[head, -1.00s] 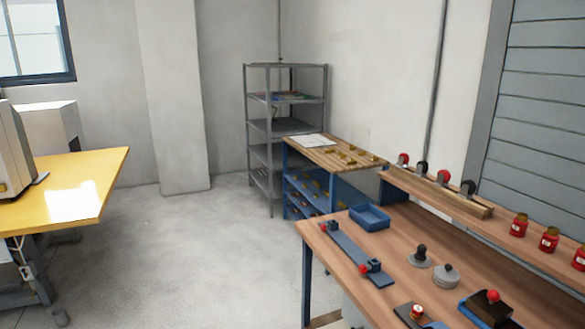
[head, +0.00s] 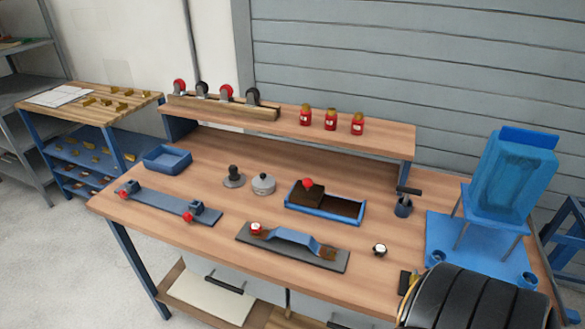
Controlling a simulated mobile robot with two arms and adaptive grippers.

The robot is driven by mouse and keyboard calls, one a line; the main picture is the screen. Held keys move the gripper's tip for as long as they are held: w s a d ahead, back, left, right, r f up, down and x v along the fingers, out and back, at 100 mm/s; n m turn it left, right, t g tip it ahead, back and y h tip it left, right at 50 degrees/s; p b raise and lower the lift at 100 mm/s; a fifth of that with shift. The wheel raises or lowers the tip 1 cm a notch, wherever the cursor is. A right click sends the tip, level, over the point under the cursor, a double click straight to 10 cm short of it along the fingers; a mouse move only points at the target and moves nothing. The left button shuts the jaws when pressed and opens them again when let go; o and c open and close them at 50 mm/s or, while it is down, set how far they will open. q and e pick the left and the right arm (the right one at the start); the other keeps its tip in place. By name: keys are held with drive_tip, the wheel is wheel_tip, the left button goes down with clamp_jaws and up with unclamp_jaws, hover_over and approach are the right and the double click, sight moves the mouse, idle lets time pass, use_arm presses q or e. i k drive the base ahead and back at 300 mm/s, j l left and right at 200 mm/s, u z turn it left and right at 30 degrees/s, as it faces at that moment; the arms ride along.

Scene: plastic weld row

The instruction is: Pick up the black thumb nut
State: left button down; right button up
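I cannot clearly single out the black thumb nut. A small round black piece with a pale face (head: 380,250) lies alone on the workbench (head: 300,285), right of a grey plate fixture. A small black block (head: 405,282) lies near the front edge, partly hidden by a large black ribbed shape. A black knob on a round grey base (head: 233,177) stands further left on the bench.
A blue tray (head: 167,159), a grey lidded pot (head: 263,184), a blue open box (head: 325,207) and the plate fixture (head: 293,247) stand on the bench. A blue stand (head: 510,185) is at right. A raised shelf (head: 350,137) runs along the back.

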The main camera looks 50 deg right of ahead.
sight(379, 250)
drive_tip(key=i+j+z, duration=0.1)
drive_tip(key=z, duration=0.3)
drive_tip(key=i+j+z, duration=0.15)
drive_tip(key=z, duration=0.25)
drive_tip(key=i+j+z, duration=0.15)
drive_tip(key=z, duration=0.25)
drive_tip(key=j, duration=0.1)
